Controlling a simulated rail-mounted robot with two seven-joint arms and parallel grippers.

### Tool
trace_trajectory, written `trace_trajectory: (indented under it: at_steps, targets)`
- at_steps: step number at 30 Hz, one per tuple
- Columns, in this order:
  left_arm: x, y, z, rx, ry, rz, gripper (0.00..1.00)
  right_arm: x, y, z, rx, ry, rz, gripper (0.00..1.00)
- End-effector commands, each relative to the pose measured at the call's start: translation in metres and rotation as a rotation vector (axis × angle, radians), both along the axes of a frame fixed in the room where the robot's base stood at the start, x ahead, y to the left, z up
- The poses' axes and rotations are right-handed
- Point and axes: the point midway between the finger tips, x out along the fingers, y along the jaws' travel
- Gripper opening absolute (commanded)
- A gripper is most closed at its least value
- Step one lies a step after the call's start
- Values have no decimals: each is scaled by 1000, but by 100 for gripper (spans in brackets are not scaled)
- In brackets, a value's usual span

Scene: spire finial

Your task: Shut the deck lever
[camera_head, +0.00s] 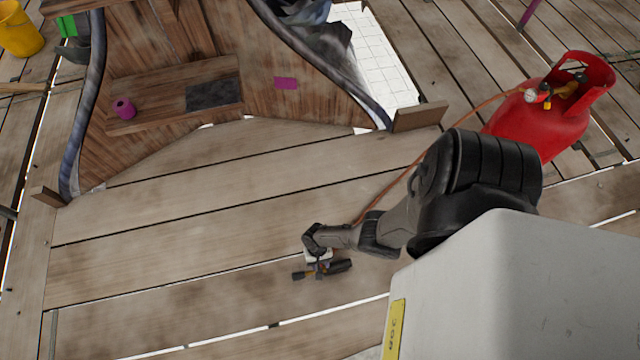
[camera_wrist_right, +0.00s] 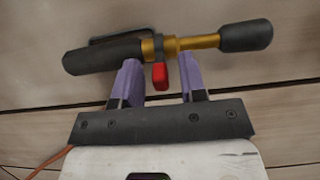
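A torch (camera_head: 340,267) with black ends and a brass middle lies on the wooden deck near the centre bottom of the head view. In the right wrist view the torch (camera_wrist_right: 105,56) lies across the top, and a short red lever (camera_wrist_right: 160,76) sticks out from its brass body towards my gripper. My right gripper (camera_wrist_right: 161,72) is open there, its two purple fingers apart on either side of the red lever. In the head view my right gripper (camera_head: 318,261) is right at the torch. Contact cannot be told. My left gripper is not in view.
A red gas cylinder (camera_head: 540,122) with a brass valve stands at the right; an orange hose (camera_head: 420,160) runs from it towards the torch. A wooden spire piece (camera_head: 235,40) with a pink roll (camera_head: 123,109) fills the upper left. The deck (camera_head: 190,220) left of the torch is clear.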

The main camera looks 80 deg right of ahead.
Motion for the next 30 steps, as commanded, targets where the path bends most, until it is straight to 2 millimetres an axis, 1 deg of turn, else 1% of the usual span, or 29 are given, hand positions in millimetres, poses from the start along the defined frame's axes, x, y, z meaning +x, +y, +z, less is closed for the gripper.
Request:
trace_trajectory:
  at_steps: [11, 23, 30]
  targets:
    - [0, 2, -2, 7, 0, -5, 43, -1, 1, -2, 0, 0, 0, 38]
    - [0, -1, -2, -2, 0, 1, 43, -1, 1, -2, 0, 0, 0, 1]
    - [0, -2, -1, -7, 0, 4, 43, -1, 1, -2, -4, -2, 0, 0]
